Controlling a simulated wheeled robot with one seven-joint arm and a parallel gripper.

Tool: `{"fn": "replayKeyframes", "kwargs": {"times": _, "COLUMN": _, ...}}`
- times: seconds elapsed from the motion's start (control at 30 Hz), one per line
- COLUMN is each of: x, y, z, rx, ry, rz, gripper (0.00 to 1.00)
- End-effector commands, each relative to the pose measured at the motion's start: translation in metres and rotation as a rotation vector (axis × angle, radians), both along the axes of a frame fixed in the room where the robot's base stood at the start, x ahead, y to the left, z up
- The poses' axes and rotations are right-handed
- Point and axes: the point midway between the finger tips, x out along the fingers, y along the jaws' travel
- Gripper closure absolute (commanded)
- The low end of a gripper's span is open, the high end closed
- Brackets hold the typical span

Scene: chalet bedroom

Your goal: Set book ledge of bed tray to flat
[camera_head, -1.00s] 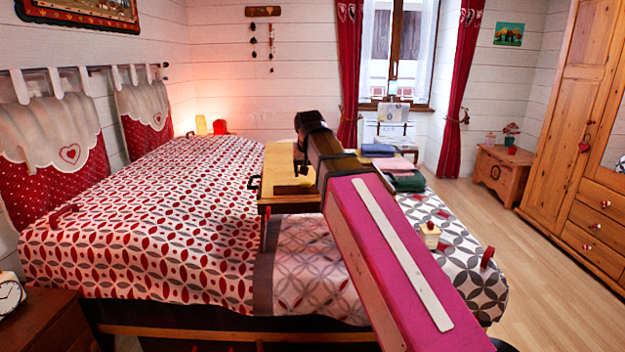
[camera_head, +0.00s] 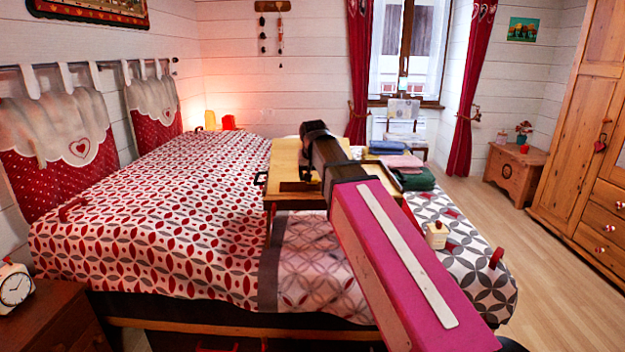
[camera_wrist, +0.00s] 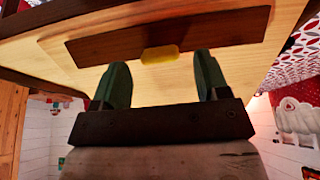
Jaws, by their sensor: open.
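The bed tray (camera_head: 284,158) is light wood with a dark handle at its left side and stands on the bed. Its dark brown ledge (camera_wrist: 205,32) crosses the tray panel in the wrist view. A small yellow tab (camera_wrist: 160,54) sits at the middle of the ledge's edge. My gripper (camera_wrist: 160,62) is open and empty. Its two green fingers point at the panel, one on each side of the tab and apart from it. In the head view my arm hides part of the tray, and the fingers are not clear. The ledge's exact angle cannot be told.
Folded towels (camera_head: 412,177) lie on the bed right of the tray. A small cream box (camera_head: 437,236) stands on the bed nearer to me. A clock (camera_head: 15,287) stands on the nightstand at the left. The floor right of the bed is clear.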

Motion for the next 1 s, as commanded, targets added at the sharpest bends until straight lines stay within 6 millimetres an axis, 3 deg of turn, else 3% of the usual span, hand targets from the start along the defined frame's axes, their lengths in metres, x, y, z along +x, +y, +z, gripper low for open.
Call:
{"fn": "replayKeyframes", "kwargs": {"times": 0.2, "x": 0.007, "y": 0.0, "z": -0.015, "rx": 0.0, "ry": 0.0, "rz": 0.0, "gripper": 0.32}}
{"fn": "replayKeyframes", "kwargs": {"times": 0.57, "x": 0.008, "y": 0.0, "z": -0.018, "rx": 0.0, "ry": -0.001, "rz": 0.0, "gripper": 0.32}}
{"fn": "replayKeyframes", "kwargs": {"times": 0.7, "x": 0.008, "y": 0.0, "z": -0.018, "rx": 0.0, "ry": -0.001, "rz": 0.0, "gripper": 0.78}}
{"fn": "replayKeyframes", "kwargs": {"times": 0.73, "x": 0.008, "y": 0.0, "z": -0.018, "rx": 0.0, "ry": -0.001, "rz": 0.0, "gripper": 0.81}}
{"fn": "replayKeyframes", "kwargs": {"times": 1.0, "x": 0.014, "y": 0.001, "z": -0.018, "rx": -0.001, "ry": 0.061, "rz": -0.001, "gripper": 0.81}}
